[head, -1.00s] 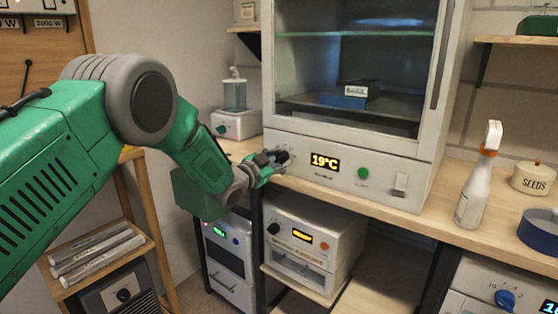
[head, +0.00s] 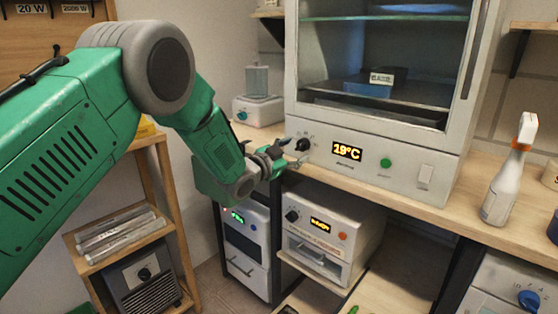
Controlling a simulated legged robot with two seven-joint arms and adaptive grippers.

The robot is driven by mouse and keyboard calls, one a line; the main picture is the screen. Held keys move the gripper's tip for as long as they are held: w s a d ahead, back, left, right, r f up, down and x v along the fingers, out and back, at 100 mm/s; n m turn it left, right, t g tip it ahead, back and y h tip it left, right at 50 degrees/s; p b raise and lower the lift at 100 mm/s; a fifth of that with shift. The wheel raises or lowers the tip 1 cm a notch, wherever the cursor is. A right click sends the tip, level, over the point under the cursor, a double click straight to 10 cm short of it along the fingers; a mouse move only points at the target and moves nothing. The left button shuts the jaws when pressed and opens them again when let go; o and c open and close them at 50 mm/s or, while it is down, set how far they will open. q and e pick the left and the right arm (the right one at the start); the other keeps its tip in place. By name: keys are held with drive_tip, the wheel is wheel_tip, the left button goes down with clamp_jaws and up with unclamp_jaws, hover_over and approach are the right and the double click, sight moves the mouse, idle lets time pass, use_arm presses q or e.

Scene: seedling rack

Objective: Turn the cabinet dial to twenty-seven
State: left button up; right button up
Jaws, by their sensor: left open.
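The white cabinet (head: 400,150) stands on the wooden bench, with a glass door above its control panel. Its black dial (head: 303,145) is at the left end of the panel. My right gripper is not in view.
A green button (head: 386,163) and a white switch (head: 425,176) sit right of the display. A spray bottle (head: 504,180) stands on the bench to the right. A small device with a clear jar (head: 258,100) stands behind my gripper. Other dialled units sit below.

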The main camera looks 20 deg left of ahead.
use_arm(q)
drive_tip(key=v, duration=0.9)
drive_tip(key=s+f+n+g+y+p, duration=0.1)
drive_tip(key=s+f+n+g+y, duration=0.2)
drive_tip(key=s+f, duration=0.75)
drive_tip(key=s+f+n+g+y, duration=0.1)
drive_tip(key=s+f+n+g, duration=0.2)
drive_tip(key=s+f+g, duration=0.75)
drive_tip(key=s+f+n+g, duration=0.1)
drive_tip(key=s+f, duration=0.2)
drive_tip(key=s, duration=0.5)
drive_tip(key=s+a+f+n+g+y, duration=0.1)
drive_tip(key=s+f, duration=0.3)
drive_tip(key=s, duration=0.5)
drive_tip(key=s+f+n+g+y+p, duration=0.1)
drive_tip(key=s+f, duration=0.3)
drive_tip(key=s, duration=0.4)
drive_tip(key=shift+s+a, duration=0.15)
drive_tip(key=shift+s, duration=0.2)
